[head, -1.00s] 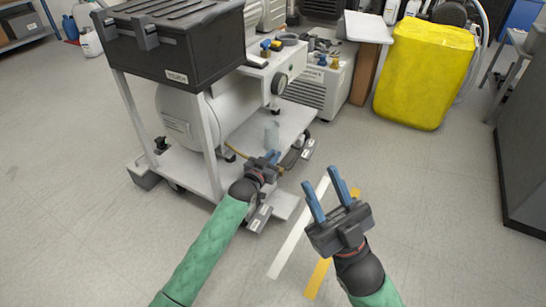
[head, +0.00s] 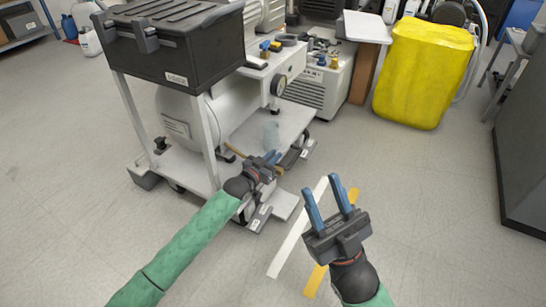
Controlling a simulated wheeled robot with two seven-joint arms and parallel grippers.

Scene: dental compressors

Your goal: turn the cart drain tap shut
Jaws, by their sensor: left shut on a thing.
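The cart (head: 206,172) stands left of centre, with a white tank (head: 182,118) on its lower shelf. My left gripper (head: 272,157) is at the right part of that shelf, low beside the tank. Its blue fingers are close together, shut on the small drain tap, which they mostly hide. A thin yellow-brown piece shows on both sides of the gripper; I cannot tell if it is a lever or a hose. How far the tap is turned cannot be seen. My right gripper (head: 325,186) is open and empty above the floor, right of the cart.
A black case (head: 178,50) sits on top of the cart. A white compressor unit (head: 318,88) stands behind. A yellow covered block (head: 424,75) is at the back right, a dark cabinet at the right edge. White and yellow floor stripes lie under my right gripper; the floor around is clear.

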